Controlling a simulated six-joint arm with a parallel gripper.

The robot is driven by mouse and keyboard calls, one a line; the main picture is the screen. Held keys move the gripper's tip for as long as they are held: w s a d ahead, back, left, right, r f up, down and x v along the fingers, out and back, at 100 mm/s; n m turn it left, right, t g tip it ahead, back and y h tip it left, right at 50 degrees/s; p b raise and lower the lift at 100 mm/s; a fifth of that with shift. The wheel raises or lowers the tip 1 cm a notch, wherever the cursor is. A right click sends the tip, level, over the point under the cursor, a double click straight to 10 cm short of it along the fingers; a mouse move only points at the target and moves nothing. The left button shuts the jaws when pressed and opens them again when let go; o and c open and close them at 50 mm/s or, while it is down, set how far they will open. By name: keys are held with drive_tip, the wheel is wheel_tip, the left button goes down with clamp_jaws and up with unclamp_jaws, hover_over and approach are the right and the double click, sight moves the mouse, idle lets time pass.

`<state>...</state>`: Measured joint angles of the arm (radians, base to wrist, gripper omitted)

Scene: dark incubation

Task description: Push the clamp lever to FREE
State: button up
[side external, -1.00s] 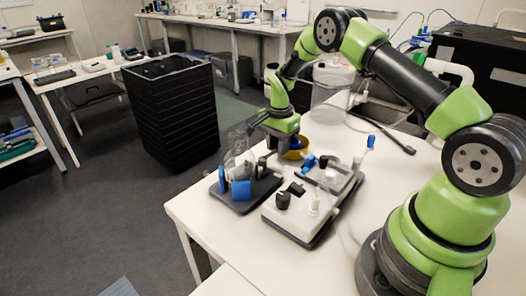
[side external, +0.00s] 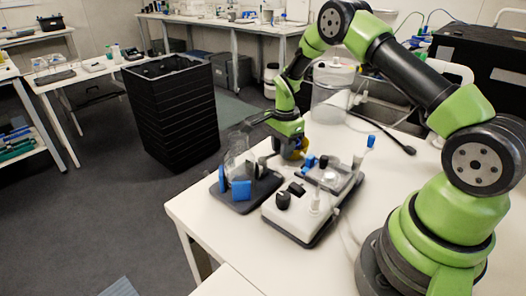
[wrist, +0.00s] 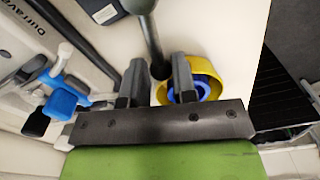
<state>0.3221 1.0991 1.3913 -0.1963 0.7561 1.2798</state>
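My gripper (wrist: 160,78) shows in the wrist view with its two dark fingers apart. A dark rod with a rounded end (wrist: 152,42) runs down into the gap between them; I cannot tell whether they touch it. I cannot surely tell which part is the clamp lever, and no FREE mark is readable. A white device (side external: 294,226) with black knobs stands right of that base.
A yellow ring-shaped thing with a blue centre (wrist: 217,84) lies beside the right finger. Blue and white parts (wrist: 62,103) are at the left of the wrist view. A black bin (side external: 175,115) stands beyond the table.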

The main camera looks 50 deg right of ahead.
drive_tip(key=shift+s+a+m, duration=0.2)
drive_tip(key=shift+s+m, duration=0.35)
drive_tip(key=shift+m, duration=0.55)
drive_tip(key=shift+s+a+m, duration=0.35)
drive_tip(key=shift+s+m, duration=0.25)
drive_tip(key=shift+m, duration=0.6)
drive_tip(key=shift+o, duration=1.4)
drive_tip(key=shift+r, duration=0.1)
drive_tip(key=shift+r, duration=2.2)
